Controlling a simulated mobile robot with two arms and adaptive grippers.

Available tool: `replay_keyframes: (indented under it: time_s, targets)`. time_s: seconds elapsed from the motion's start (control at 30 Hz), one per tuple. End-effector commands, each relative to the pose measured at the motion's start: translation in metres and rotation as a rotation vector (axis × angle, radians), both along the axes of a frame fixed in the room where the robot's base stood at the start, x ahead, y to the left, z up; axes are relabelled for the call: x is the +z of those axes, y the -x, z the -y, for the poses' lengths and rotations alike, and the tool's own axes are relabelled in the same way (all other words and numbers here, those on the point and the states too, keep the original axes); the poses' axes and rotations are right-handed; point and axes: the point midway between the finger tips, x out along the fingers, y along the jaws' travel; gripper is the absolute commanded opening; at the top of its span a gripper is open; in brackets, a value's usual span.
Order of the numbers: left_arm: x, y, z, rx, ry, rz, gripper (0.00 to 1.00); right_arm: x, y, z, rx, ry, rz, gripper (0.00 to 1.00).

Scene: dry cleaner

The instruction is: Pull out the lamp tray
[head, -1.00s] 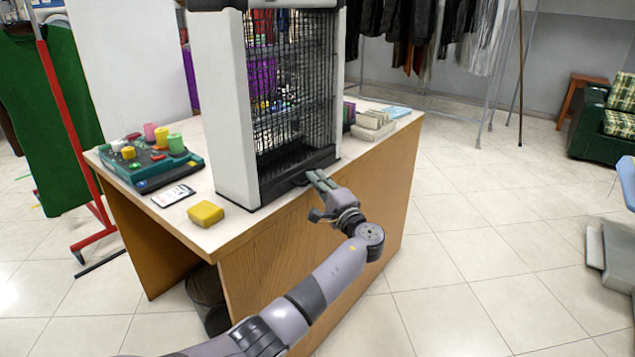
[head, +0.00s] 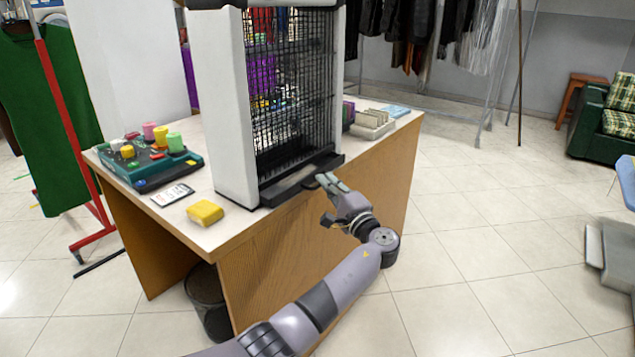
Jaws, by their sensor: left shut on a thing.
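The lamp tray (head: 290,185) is a flat black tray at the bottom front of a white cabinet (head: 220,110) with a black wire-grid front. It sticks out a little from the cabinet's base, over the table's edge. My left gripper (head: 322,181) is at the tray's front edge and is shut on it, around what seems to be its handle. The fingers hide the handle itself. My right gripper is not in view.
The cabinet stands on a wooden table (head: 300,235) with a pale top. A yellow block (head: 205,212), a card (head: 172,194) and a teal box of colored items (head: 150,165) lie left of it. A white organizer (head: 372,127) lies right.

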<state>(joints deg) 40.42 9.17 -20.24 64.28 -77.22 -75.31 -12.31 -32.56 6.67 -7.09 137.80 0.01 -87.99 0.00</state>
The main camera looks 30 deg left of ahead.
Motion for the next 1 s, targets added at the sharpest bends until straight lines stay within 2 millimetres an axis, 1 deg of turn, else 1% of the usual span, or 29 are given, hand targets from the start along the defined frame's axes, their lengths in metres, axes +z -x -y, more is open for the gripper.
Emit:
replay_keyframes:
  time_s: [0.03,0.1,0.2,0.33,0.43,0.7,0.73,0.83,1.0]
  targets:
    - [-0.005,0.001,0.017,-0.003,0.006,-0.004,0.00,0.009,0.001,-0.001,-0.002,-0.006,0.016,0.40]
    - [-0.005,0.003,0.037,-0.002,0.006,-0.005,0.00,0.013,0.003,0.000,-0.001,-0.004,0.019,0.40]
    - [-0.005,0.005,0.060,-0.001,0.004,-0.005,0.00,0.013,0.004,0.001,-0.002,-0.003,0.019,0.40]
    - [-0.004,0.007,0.079,0.001,0.003,-0.006,0.00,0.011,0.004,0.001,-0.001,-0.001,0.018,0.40]
    - [-0.003,0.007,0.084,0.001,0.003,-0.006,0.00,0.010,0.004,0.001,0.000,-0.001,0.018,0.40]
    - [-0.002,0.007,0.084,0.002,0.001,-0.006,0.00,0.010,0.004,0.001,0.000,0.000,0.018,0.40]
    - [-0.002,0.007,0.083,0.002,0.001,-0.006,0.09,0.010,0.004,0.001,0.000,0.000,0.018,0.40]
    - [-0.002,0.007,0.083,0.002,0.002,-0.005,0.15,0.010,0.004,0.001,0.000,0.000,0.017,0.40]
    - [-0.001,0.007,0.083,0.002,0.000,-0.003,0.17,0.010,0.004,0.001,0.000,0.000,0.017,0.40]
